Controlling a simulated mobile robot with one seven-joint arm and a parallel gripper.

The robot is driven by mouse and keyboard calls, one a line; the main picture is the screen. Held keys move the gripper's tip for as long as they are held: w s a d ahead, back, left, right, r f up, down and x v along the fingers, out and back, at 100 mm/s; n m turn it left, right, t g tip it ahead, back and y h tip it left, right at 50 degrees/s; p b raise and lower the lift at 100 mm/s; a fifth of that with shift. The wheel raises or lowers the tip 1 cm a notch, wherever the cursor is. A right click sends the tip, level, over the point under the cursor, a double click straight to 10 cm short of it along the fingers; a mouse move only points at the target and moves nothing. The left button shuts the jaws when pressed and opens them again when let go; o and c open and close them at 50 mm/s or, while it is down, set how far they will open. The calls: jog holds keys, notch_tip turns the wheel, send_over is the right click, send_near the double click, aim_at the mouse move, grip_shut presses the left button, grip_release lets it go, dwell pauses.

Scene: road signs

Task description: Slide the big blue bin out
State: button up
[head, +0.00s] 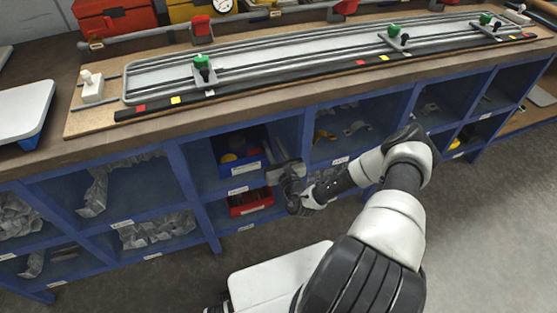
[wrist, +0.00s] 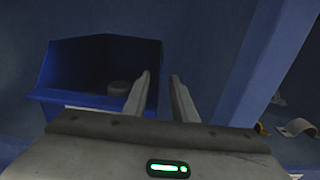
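The big blue bin (head: 240,167) sits in an upper compartment of the blue shelf, with yellow and red items inside. It also shows in the wrist view (wrist: 75,100), left of centre, with its dark inside facing me and a round grey item in it. My gripper (head: 281,172) is just right of the bin's front. In the wrist view my gripper (wrist: 161,77) is open, with nothing seen held. Its left finger overlaps the bin's right part and its right finger lies past the bin's right edge. I cannot tell whether either finger touches the bin.
A red bin (head: 250,203) sits in the compartment below. A blue upright divider (wrist: 268,60) stands to the right of my fingers, with loose metal parts (wrist: 297,127) beyond it. The worktop (head: 300,105) overhangs the shelf. Grey floor (head: 480,220) is clear at the right.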

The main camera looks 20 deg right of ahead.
aim_at(267, 135)
jog(key=w+b, duration=0.1)
jog(key=w, duration=0.5)
grip_shut()
dwell(1.4)
